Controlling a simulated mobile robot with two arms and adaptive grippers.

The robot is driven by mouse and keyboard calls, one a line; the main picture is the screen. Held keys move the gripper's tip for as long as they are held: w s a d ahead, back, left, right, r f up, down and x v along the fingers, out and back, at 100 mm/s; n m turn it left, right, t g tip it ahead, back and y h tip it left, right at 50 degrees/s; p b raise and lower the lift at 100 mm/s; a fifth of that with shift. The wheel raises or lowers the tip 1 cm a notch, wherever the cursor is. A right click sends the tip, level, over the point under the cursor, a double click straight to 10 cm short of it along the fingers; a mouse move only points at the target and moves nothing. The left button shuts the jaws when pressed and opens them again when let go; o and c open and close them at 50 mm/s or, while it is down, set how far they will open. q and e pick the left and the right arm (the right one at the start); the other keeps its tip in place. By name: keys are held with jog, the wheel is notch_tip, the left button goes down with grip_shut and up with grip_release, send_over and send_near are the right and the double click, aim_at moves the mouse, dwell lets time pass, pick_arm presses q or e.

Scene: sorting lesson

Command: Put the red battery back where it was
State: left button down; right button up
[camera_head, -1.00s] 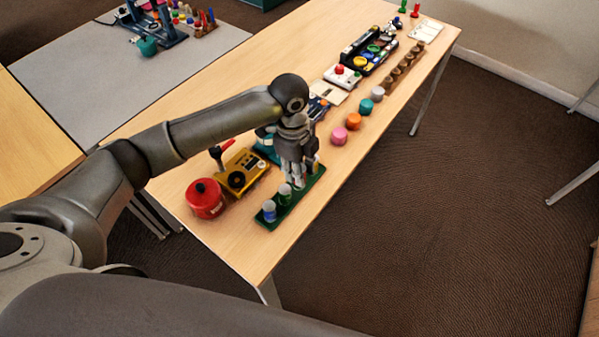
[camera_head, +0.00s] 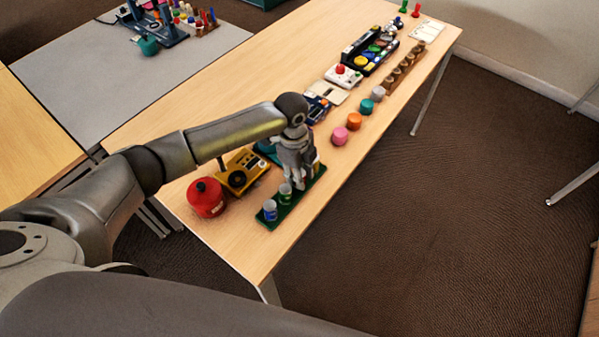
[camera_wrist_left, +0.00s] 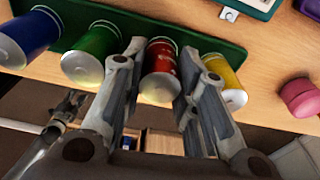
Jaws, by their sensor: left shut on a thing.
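The red battery (camera_wrist_left: 160,72) stands between the fingers of my left gripper (camera_wrist_left: 162,52), which is shut on it. In the head view my left gripper (camera_head: 299,182) is low over the green battery holder (camera_head: 283,213) and hides the red battery. The holder also shows in the left wrist view (camera_wrist_left: 215,47). The red battery is in line with its neighbours, a green battery (camera_wrist_left: 90,55) and a yellow battery (camera_wrist_left: 227,83). A blue battery (camera_wrist_left: 28,38) is at the holder's end. Whether the red one is fully seated is unclear. A grey metal part left in the wrist view may be my right gripper.
A red pot (camera_head: 206,198) and a yellow device (camera_head: 241,172) stand left of the holder. Pink (camera_head: 340,136), orange (camera_head: 354,121) and teal (camera_head: 367,106) pieces line the table's right side. The table in front of the holder is bare.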

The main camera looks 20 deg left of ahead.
pick_arm(q)
jog(key=c, duration=1.4)
grip_release()
jog(key=shift+f, duration=0.15)
jog(key=r, duration=0.8)
jog(key=a+r, duration=0.1)
jog(key=r, duration=0.3)
jog(key=shift+w+r, duration=0.15)
jog(key=shift+r, duration=0.05)
